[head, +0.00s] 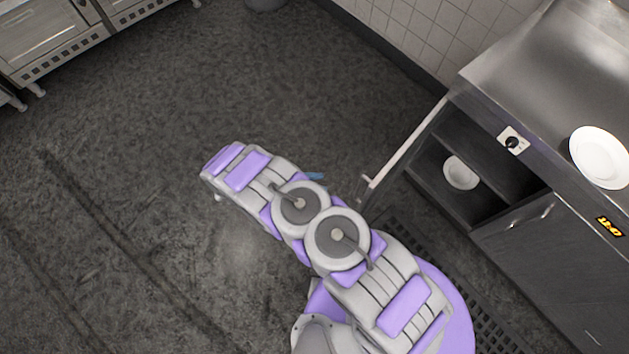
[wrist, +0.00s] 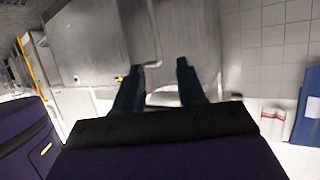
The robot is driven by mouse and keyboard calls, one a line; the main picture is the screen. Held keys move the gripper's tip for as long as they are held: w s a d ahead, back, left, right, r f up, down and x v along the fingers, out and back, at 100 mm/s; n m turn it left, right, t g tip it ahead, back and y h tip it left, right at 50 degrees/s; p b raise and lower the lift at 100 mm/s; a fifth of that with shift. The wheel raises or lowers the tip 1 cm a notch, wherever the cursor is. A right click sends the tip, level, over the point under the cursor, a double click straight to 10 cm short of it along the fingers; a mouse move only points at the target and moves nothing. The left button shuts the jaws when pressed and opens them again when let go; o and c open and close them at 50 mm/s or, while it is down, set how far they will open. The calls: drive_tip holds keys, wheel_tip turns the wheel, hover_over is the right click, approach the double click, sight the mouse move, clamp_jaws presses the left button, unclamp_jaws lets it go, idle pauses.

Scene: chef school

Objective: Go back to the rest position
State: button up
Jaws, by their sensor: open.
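My gripper (wrist: 158,84) shows in the wrist view with its two dark fingers apart and nothing between them. Behind the fingers are a pale steel surface and part of a white object, too blurred to name. In the head view my arm is folded over the floor in the lower middle, and the gripper itself is mostly hidden behind the arm. A small bit of blue shows beside the arm there.
A steel counter (head: 545,75) with a white plate (head: 600,157) stands at the right. Its cabinet door (head: 405,150) is open, with a white bowl (head: 460,173) inside. Steel units (head: 45,35) stand at the upper left. The dark floor (head: 120,170) between is clear.

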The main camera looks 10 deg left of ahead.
drive_tip(key=shift+s+a+r, duration=0.15)
drive_tip(key=shift+a, duration=0.1)
idle(0.4)
